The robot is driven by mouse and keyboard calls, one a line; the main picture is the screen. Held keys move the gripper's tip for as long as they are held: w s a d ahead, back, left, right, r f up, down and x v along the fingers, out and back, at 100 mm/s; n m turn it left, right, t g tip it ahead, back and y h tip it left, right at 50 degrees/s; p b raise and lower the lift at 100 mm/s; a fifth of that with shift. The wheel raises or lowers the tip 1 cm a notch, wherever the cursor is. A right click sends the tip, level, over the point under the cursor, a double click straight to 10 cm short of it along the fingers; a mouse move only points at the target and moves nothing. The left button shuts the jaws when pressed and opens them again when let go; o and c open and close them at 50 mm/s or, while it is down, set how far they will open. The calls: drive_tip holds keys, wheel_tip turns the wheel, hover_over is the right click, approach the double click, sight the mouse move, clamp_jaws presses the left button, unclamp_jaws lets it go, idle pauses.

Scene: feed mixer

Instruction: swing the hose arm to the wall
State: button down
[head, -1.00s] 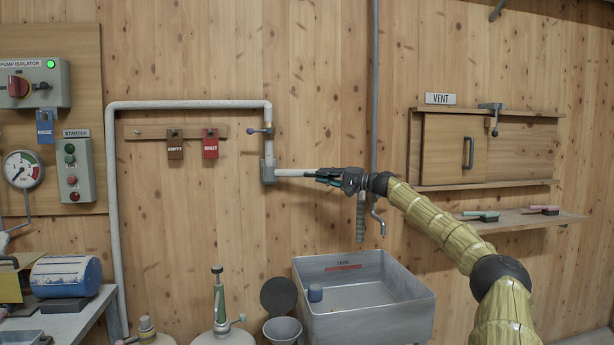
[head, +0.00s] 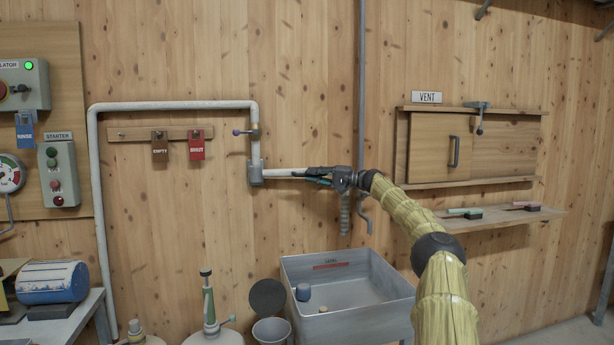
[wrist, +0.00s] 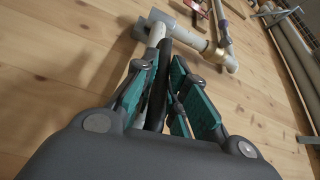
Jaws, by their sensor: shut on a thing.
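The hose arm (head: 283,173) is a pale pipe reaching right from a grey swivel joint (head: 255,173) at the foot of the wall pipe's drop. My gripper (head: 318,174) is shut on this arm near its outer end, with teal pads on either side. In the wrist view my gripper (wrist: 168,75) has the pale hose arm (wrist: 155,34) running from between the fingers toward the grey joint. A short ribbed hose (head: 344,215) hangs below my gripper. The hand hides the arm's outer end, and I cannot tell the arm's gap from the wall.
A grey tub (head: 350,313) stands below the hose. The wooden wall has EMPTY (head: 160,151) and SHUT (head: 196,150) tags left of the joint. A vertical grey conduit (head: 361,80) runs behind my gripper. A vent hatch (head: 440,148) and shelf (head: 500,220) are at right.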

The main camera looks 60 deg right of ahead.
drive_tip(key=shift+w+d, duration=0.15)
drive_tip(key=shift+d, duration=0.35)
idle(0.3)
